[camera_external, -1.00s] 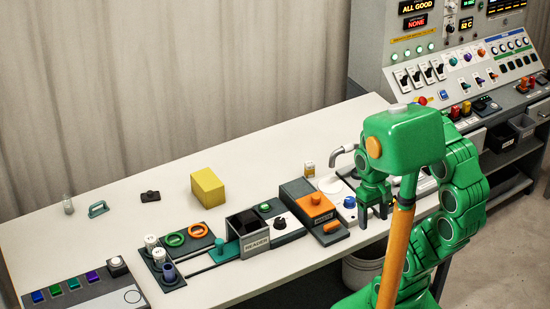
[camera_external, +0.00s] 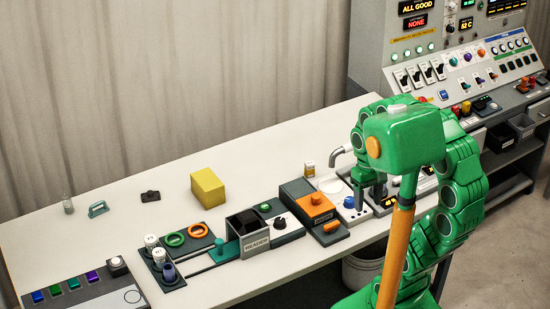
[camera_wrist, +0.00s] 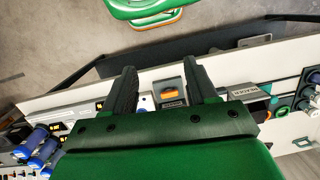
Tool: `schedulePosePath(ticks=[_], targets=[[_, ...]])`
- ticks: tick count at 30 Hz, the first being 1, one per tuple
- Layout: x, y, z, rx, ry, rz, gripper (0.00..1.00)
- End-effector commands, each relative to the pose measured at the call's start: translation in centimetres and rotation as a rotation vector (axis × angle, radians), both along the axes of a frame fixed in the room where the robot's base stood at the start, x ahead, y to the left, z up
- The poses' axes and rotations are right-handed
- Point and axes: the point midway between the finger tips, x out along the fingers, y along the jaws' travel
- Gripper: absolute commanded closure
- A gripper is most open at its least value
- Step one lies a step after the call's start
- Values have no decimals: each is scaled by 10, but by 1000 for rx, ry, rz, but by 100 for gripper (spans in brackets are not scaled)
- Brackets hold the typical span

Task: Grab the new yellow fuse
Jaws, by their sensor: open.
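I cannot pick out a yellow fuse for certain in either view. The clearest yellow thing is a plain box (camera_external: 207,188) on the white bench in the external view, which does not look like a fuse. My gripper (camera_external: 362,200) is above the right part of the bench, well to the right of that box. In the wrist view my gripper (camera_wrist: 159,72) has its two dark fingers spread apart with nothing between them. Part of the bench top and console behind my arm is hidden.
An orange-topped dark unit (camera_external: 316,207) stands left of my gripper, with a small yellow-labelled jar (camera_external: 310,169) behind it. A grey tap (camera_external: 341,154) and a blue knob (camera_external: 349,202) are close by. The switch console (camera_external: 430,75) rises behind. The bench's back left is mostly clear.

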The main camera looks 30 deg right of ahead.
Motion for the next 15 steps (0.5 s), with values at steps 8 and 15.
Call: schedulePosePath(ticks=[8, 15], targets=[[36, 18, 10, 81, 31, -108, 43], [86, 36, 24, 188, 77, -258, 43]])
